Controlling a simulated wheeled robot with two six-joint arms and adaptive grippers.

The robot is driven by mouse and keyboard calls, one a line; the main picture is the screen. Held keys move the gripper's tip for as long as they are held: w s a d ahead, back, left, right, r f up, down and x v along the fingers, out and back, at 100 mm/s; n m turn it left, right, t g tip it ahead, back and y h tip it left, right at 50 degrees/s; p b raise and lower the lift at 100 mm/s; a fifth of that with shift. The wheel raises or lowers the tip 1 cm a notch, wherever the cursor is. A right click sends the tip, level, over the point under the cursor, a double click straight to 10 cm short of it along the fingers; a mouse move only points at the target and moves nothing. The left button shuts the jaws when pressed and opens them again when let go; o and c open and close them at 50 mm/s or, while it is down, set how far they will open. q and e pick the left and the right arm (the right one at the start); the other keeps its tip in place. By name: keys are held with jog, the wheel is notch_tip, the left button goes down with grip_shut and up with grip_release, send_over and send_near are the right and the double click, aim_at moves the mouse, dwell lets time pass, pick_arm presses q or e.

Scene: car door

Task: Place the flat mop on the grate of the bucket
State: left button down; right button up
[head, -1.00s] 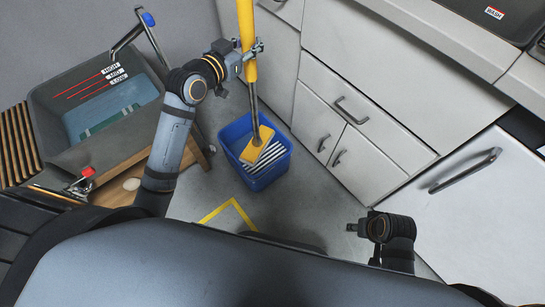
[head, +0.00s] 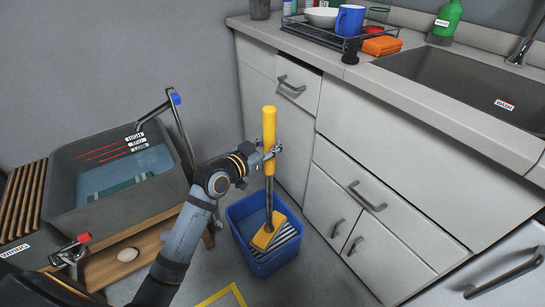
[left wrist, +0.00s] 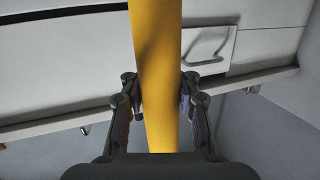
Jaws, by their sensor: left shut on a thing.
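The flat mop (head: 268,128) has a yellow grip, a grey lower shaft and a yellow flat head. My left gripper (head: 272,153) is shut on the mop's yellow grip, and the handle stands nearly upright. The left wrist view shows the yellow handle (left wrist: 157,70) between the fingers of my left gripper (left wrist: 158,105). The mop head (head: 268,232) is tilted inside the rim of the blue bucket (head: 265,262), over the striped grate (head: 287,238). I cannot tell whether the head fully touches the grate. My right gripper is not in view.
A grey basin (head: 115,178) with water stands left of the bucket on a wooden bench (head: 130,262). White cabinets (head: 350,190) stand close behind and right of the bucket. A counter above holds a sink (head: 480,88) and a dish rack (head: 320,35).

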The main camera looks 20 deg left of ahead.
pick_arm(q)
notch_tip(320, 180, down, 3)
jog(key=shift+r+b, duration=0.2)
jog(key=shift+b, duration=0.45)
jog(key=shift+f, duration=0.4)
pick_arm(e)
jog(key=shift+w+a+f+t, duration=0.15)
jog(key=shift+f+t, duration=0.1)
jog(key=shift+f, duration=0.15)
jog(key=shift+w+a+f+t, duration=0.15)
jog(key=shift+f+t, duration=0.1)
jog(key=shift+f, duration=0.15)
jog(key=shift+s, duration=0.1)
pick_arm(q)
jog(key=c, duration=1)
grip_release()
jog(key=shift+f, duration=0.2)
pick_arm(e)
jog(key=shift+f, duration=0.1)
pick_arm(q)
jog(key=shift+o, duration=0.2)
jog(key=shift+r, duration=0.1)
